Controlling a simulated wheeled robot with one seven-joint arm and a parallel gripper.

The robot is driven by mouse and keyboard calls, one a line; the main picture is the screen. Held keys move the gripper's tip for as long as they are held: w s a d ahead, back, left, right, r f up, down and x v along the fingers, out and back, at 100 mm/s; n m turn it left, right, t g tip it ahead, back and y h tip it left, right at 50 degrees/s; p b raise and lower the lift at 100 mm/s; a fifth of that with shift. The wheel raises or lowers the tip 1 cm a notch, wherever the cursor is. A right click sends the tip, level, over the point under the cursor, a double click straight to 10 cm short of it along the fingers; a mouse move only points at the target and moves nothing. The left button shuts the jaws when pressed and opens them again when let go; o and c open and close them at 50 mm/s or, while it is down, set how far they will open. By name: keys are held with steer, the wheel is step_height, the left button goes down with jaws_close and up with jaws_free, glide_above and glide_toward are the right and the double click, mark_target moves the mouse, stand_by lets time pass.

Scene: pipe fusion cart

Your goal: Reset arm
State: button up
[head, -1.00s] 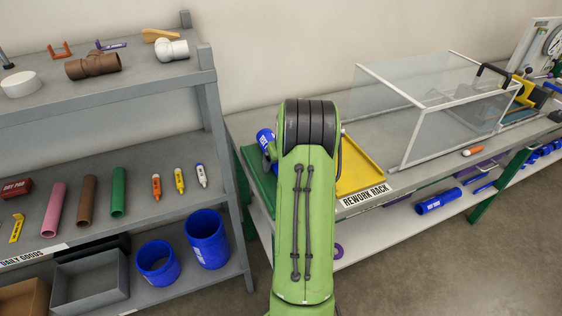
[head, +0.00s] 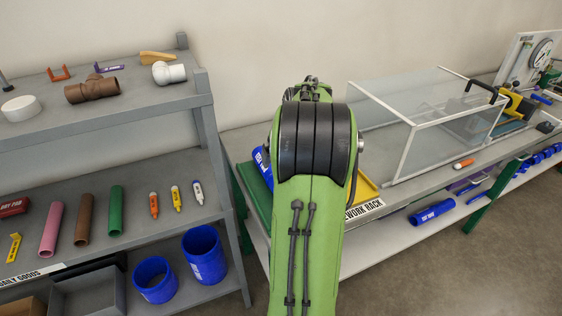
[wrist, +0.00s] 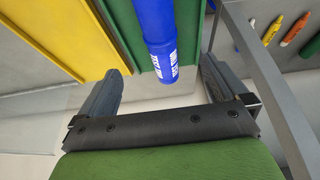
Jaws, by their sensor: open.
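My green arm rises in the middle of the head view and hides my gripper there. In the wrist view my gripper (wrist: 160,88) is open, its two dark fingers spread apart with nothing held between them. A blue pipe (wrist: 158,40) with white lettering lies on a green tray (wrist: 122,20), past the fingertips and apart from them. In the head view the blue pipe (head: 262,165) shows partly to the left of my arm, on the green tray (head: 254,195).
A grey shelf rack (head: 120,125) with pipes, markers and blue couplings stands at the left. The workbench carries a yellow tray (head: 367,190), mostly behind my arm, and a clear box (head: 425,115). A blue pipe (head: 432,212) lies on the lower shelf.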

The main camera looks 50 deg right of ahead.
steer(key=shift+r, duration=0.15)
steer(key=a+r+n, duration=0.2)
steer(key=a+r, duration=0.2)
steer(key=a, duration=0.9)
steer(key=a+r+n, duration=0.1)
steer(key=a+r, duration=0.2)
steer(key=a, duration=0.9)
steer(key=s+a+f+n+t+y, duration=0.1)
steer(key=s+a+f+n+y, duration=0.1)
steer(key=s+a, duration=1)
steer(key=shift+n+t, duration=0.3)
steer(key=shift+n, duration=0.3)
steer(key=shift+f, duration=0.1)
